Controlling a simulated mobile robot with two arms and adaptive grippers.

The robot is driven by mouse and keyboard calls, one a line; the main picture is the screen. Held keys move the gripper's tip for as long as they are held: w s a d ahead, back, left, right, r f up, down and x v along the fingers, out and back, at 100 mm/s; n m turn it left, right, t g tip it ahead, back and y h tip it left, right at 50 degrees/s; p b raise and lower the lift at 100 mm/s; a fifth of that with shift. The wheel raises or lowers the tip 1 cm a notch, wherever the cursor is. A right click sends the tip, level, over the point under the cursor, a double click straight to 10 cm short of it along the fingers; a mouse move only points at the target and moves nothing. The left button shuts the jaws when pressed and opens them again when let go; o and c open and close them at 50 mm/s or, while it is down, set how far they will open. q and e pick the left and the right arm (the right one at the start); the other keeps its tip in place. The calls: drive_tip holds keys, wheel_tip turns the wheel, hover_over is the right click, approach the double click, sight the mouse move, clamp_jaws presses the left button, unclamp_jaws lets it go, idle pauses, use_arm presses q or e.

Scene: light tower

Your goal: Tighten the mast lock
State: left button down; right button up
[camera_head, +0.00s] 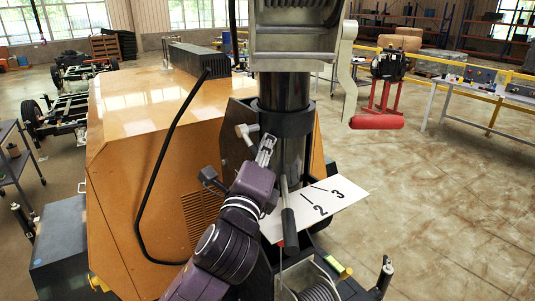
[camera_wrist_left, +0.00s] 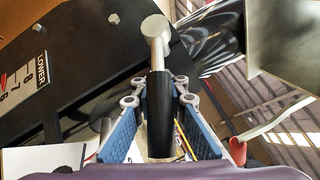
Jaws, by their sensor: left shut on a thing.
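The mast (camera_head: 292,92) is a dark upright tube with a black collar (camera_head: 288,122) around it. The mast lock handle's light grey end (camera_head: 243,131) shows at the collar's left side. My left gripper (camera_head: 264,150) comes up from below and is at this handle. In the left wrist view, the handle has a black grip (camera_wrist_left: 160,105) and a round grey head. The grip lies between the blue finger pads of my left gripper (camera_wrist_left: 158,125), which is shut on it. The mast's lock threads are not visible. My right gripper is not in view.
An orange housing (camera_head: 140,150) stands left of the mast. A white plate with numbers (camera_head: 330,205) and a black-gripped lever (camera_head: 289,222) are just below right of my gripper. Open floor (camera_head: 450,200) lies to the right.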

use_arm(q)
drive_tip(key=shift+w+a+f+m+t+h+b, duration=0.15)
drive_tip(key=shift+f+m+t+b, duration=0.15)
drive_tip(key=shift+m+b, duration=0.3)
drive_tip(key=shift+w+a+f+m+t+h+b, duration=0.15)
drive_tip(key=shift+f+m+t+b, duration=0.2)
drive_tip(key=shift+b, duration=0.3)
drive_tip(key=shift+d+r, duration=0.1)
drive_tip(key=c, duration=2)
unclamp_jaws()
drive_tip(key=shift+o, duration=0.2)
drive_tip(key=v, duration=1.2)
drive_tip(key=shift+c, duration=0.6)
